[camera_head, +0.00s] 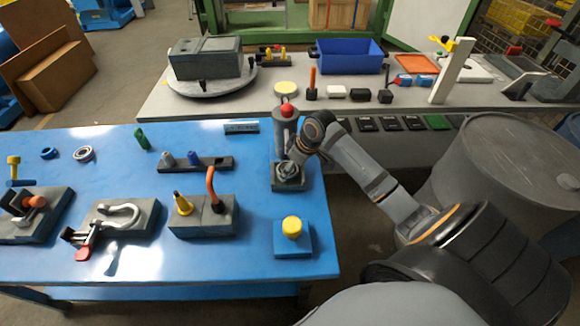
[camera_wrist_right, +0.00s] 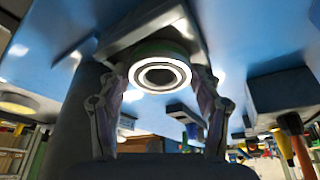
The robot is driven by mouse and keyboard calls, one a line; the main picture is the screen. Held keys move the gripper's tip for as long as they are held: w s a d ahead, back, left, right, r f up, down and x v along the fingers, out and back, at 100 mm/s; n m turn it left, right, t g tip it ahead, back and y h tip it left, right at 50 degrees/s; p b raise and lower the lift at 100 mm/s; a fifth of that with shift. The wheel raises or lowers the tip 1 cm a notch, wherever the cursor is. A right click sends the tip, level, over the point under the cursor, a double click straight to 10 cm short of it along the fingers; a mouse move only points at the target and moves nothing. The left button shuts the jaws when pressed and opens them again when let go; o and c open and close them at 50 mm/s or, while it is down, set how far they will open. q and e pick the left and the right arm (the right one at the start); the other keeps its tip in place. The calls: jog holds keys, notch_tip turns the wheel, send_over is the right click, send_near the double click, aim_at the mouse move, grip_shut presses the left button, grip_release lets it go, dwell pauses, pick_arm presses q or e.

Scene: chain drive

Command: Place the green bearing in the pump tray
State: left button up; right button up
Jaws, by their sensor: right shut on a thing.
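My right gripper (camera_head: 290,165) is at the right part of the blue table, and its fingers also show in the wrist view (camera_wrist_right: 160,100). It is shut on the green bearing (camera_wrist_right: 160,74), a pale ring with a green rim and dark centre. The bearing sits between the fingertips, in front of a dark grey square block (camera_wrist_right: 125,42). That block shows in the head view as a grey base (camera_head: 284,184) beside a post with a red knob (camera_head: 287,110). I cannot tell whether the bearing touches it. No tray is clearly identifiable as the pump tray. My left gripper is out of view.
The blue table (camera_head: 110,180) also holds a blue ring (camera_head: 48,153), a silver ring (camera_head: 84,154), a green part (camera_head: 142,138) and a yellow knob on a blue block (camera_head: 292,227). A blue bin (camera_head: 348,62) stands on the rear bench. A grey barrel (camera_head: 490,160) is at right.

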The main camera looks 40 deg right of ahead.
jog(key=o, duration=1.6)
jog(key=shift+f, duration=0.1)
jog(key=shift+v, duration=6.15)
